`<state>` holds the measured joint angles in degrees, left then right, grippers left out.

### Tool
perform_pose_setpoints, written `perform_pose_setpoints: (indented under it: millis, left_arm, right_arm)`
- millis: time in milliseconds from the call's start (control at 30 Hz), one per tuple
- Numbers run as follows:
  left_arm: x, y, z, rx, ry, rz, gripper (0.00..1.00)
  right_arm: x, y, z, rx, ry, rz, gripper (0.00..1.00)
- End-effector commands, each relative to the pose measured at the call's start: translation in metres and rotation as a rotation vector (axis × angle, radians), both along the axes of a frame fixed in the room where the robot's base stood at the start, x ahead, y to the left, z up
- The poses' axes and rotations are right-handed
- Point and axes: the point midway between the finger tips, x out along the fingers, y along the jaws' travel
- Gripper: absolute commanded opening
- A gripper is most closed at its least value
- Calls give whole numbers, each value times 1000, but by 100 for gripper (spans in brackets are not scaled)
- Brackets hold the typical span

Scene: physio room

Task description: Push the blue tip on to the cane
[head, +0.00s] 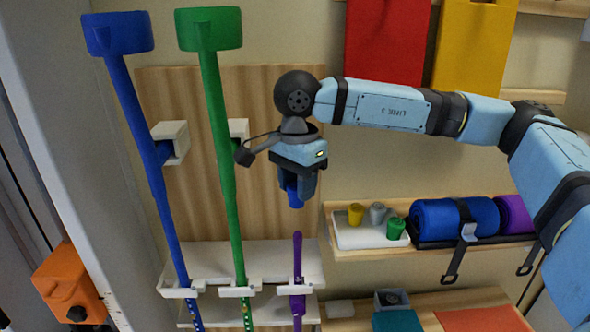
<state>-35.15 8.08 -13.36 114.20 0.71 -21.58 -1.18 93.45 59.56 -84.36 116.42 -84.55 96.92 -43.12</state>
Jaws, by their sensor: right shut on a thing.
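My right gripper (297,188) points down, shut on the blue tip (293,192), which shows between and below its fingers. Below it a slim purple cane (298,265) stands upright in a white holder, its upper end bare. The tip is above the cane's upper end, with a visible gap between them. Whether the two are exactly in line in depth I cannot tell. The upper part of the tip is hidden by the gripper. My left gripper is out of view.
A blue crutch (140,130) and a green crutch (220,130) stand left of the gripper in the white rack (225,262). A white tray (360,240) on the right shelf holds yellow, grey and green tips. Rolled blue (435,220) and purple mats lie beside it.

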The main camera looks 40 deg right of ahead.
Motion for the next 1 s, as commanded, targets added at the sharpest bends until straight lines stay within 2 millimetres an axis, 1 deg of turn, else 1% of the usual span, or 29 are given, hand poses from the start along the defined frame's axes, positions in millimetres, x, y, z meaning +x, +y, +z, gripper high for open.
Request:
perform_pose_setpoints:
  millis: [267, 667, 700, 800, 1000]
  left_arm:
    - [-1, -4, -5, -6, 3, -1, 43]
    - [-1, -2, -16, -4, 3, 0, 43]
    - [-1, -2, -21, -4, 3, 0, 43]
    - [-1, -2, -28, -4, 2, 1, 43]
    - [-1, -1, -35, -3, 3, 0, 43]
  right_arm:
    - [0, 0, -11, -1, 1, 3, 9]
    - [0, 0, -42, 0, 1, 2, 9]
    - [0, 0, -48, 0, 1, 2, 9]
    - [0, 0, -55, 0, 0, 2, 9]
    - [0, 0, -62, 0, 1, 2, 9]
